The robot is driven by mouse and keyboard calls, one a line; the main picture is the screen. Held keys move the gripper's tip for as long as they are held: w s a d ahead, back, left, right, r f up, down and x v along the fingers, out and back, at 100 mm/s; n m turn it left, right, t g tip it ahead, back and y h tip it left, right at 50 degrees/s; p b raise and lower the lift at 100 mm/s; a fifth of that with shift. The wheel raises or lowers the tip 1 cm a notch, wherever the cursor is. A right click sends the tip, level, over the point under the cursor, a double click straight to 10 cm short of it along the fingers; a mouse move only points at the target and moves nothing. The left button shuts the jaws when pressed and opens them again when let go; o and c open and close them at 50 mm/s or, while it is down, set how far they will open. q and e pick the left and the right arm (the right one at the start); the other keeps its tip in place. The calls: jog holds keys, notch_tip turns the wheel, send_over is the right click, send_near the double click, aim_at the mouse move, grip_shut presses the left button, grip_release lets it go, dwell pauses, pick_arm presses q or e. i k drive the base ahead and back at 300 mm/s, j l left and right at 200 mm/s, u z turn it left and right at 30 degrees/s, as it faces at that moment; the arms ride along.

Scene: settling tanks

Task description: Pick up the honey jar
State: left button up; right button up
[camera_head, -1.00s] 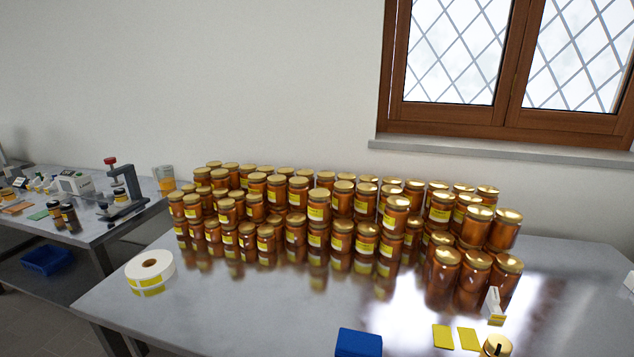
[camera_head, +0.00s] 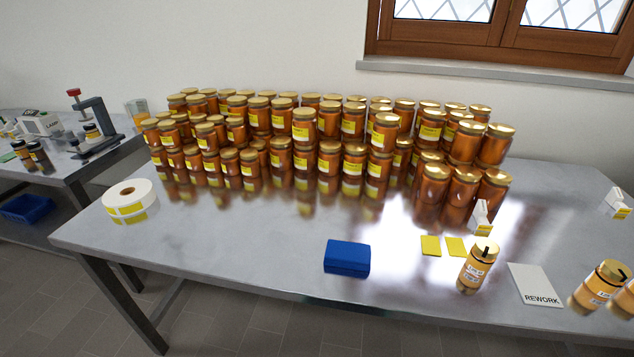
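Many honey jars (camera_head: 303,125) with gold lids and amber contents stand stacked in rows on the steel table (camera_head: 270,235). Many have yellow labels; a few at the right end (camera_head: 465,188) show none. A single honey jar (camera_head: 477,267) with a white label and a dark mark on its lid stands near the front edge. Another such jar (camera_head: 599,284) stands at the right, with one more cut off at the picture's right edge. Neither of my grippers is in view.
A blue box (camera_head: 347,257), yellow cards (camera_head: 430,245) and a white REWORK card (camera_head: 535,285) lie near the front edge. A label roll (camera_head: 128,198) lies at the left. The table's left front is clear. A second bench (camera_head: 70,160) stands at the far left.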

aim_at(479, 265)
jog(key=z, duration=1.35)
jog(key=k+j+z, duration=0.25)
jog(key=j+z, duration=0.25)
